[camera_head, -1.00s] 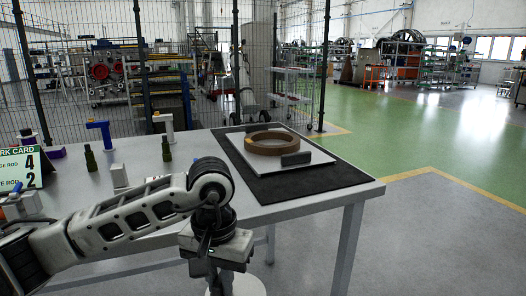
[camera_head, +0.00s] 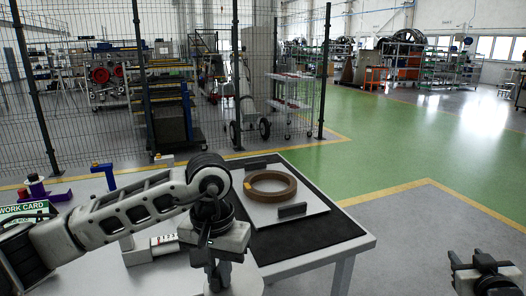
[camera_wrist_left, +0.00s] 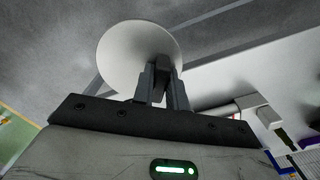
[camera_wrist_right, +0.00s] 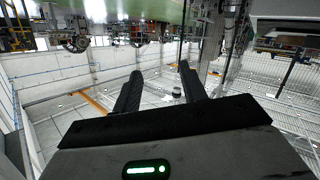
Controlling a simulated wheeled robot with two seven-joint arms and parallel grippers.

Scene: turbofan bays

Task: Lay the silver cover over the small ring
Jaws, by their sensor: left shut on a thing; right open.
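A brown ring (camera_head: 270,186) lies flat on a pale plate (camera_head: 311,212) with two dark blocks, on a black mat (camera_head: 345,221) at the table's right end. My left gripper (camera_head: 222,268) is in front of the table, left of and nearer than the ring. In the left wrist view the left gripper (camera_wrist_left: 161,72) is shut on a pale round disc, seemingly the silver cover (camera_wrist_left: 125,50).
A work card (camera_head: 25,212), a purple item (camera_head: 42,188), a blue-purple bracket (camera_head: 104,174) and a white counter block (camera_head: 163,242) stand on the table's left part. A wire fence stands behind. Floor right of the table is clear.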

